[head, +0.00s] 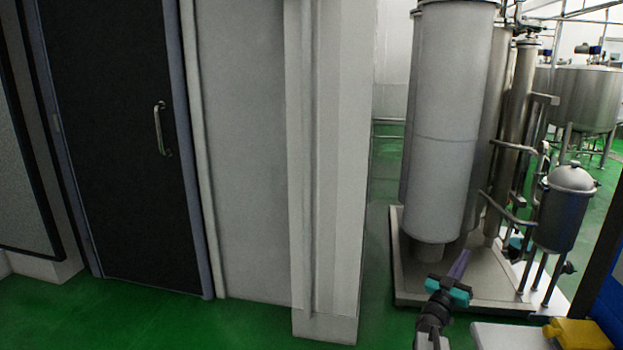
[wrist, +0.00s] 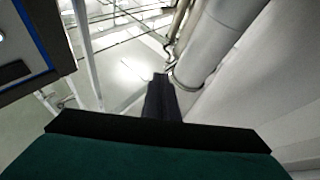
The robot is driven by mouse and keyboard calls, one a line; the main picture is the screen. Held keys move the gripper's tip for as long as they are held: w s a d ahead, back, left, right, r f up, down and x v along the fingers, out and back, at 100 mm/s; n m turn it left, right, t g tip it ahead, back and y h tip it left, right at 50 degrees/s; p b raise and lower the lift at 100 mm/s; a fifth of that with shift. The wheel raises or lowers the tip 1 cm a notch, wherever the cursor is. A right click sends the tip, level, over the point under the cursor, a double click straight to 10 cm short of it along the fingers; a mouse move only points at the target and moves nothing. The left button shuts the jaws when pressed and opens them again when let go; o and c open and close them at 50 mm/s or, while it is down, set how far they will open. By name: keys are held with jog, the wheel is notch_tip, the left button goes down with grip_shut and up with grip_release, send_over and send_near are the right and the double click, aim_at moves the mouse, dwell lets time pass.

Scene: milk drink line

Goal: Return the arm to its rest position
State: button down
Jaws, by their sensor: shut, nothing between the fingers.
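My gripper (head: 461,262) shows at the lower right of the head view, at the end of my dark arm with a teal band. Its fingers point up and away, in front of the metal base of the tall tank. In the wrist view the gripper fingers (wrist: 161,98) are together, with nothing between them. They point toward the ceiling and pipes. Most of my arm is below the head view's lower edge.
A tall cylindrical tank (head: 450,130) stands on a metal base beyond my gripper. A small steel vessel (head: 563,215) is to its right. A yellow object (head: 572,332) lies at the lower right. A white pillar (head: 335,180) and dark door (head: 115,130) are left. Green floor (head: 150,320) is clear there.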

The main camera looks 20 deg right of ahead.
jog(key=w+a+f+n+t+y+p, duration=0.2)
jog(key=w+a+f+n+y, duration=0.4)
jog(key=a, duration=0.5)
jog(key=w+a+f+n+t+y+p, duration=0.1)
jog(key=w+a+f+t+y+p, duration=0.2)
jog(key=w+a+f, duration=0.65)
jog(key=s+a+f+n+g+y+p, duration=0.1)
jog(key=a+f+y, duration=0.2)
jog(key=a+f, duration=0.35)
jog(key=s+a+f+n+g+y, duration=0.1)
jog(key=a+f+n+y, duration=0.2)
jog(key=a, duration=0.7)
jog(key=s+a+f+g+y+p, duration=0.1)
jog(key=s+a+f+g+y, duration=0.15)
jog(key=a+f, duration=0.45)
jog(key=s+a+f+n+g+y+p, duration=0.1)
jog(key=s+a+f+g+y, duration=0.1)
jog(key=s+a+f+g, duration=0.4)
jog(key=s+a+f+n+g+y+p, duration=0.1)
jog(key=s+a+f+y+p, duration=0.1)
jog(key=s+a+f, duration=0.65)
jog(key=s+r+m+g, duration=0.1)
jog(key=s+r+g, duration=0.2)
jog(key=s+g, duration=0.6)
jog(key=s, duration=1.6)
jog(key=shift+d+r+m+h, duration=0.15)
jog(key=shift+r+m+h, duration=0.2)
jog(key=shift+m, duration=0.05)
